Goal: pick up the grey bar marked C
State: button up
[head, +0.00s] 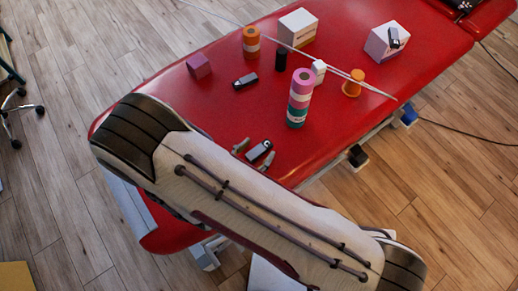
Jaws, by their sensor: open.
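Three small dark grey bars with light end marks show in the head view; I cannot read a letter on any. One bar (259,152) lies on the red couch (340,115) near its front edge, by my gripper. Another bar (246,80) lies farther back, near the middle. A third bar (393,37) is on top of a white and pink box (382,46). My gripper (254,154) is open, with its grey fingertips on either side of the nearest bar. I cannot tell whether they touch it. My arm hides part of the couch's front.
A stack of coloured rolls (300,98) stands right of my gripper. Behind are a small white box (318,71), black cylinder (281,59), orange roll (251,42), white box (298,27), orange cup (353,83) and purple block (199,66). A thin pale strip (340,73) crosses the couch.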

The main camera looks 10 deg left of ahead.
aim_at(256, 153)
jog(key=c, duration=1.4)
jog(key=shift+c, duration=0.2)
jog(key=shift+r, duration=0.1)
notch_tip(256, 153, up, 10)
dwell(0.5)
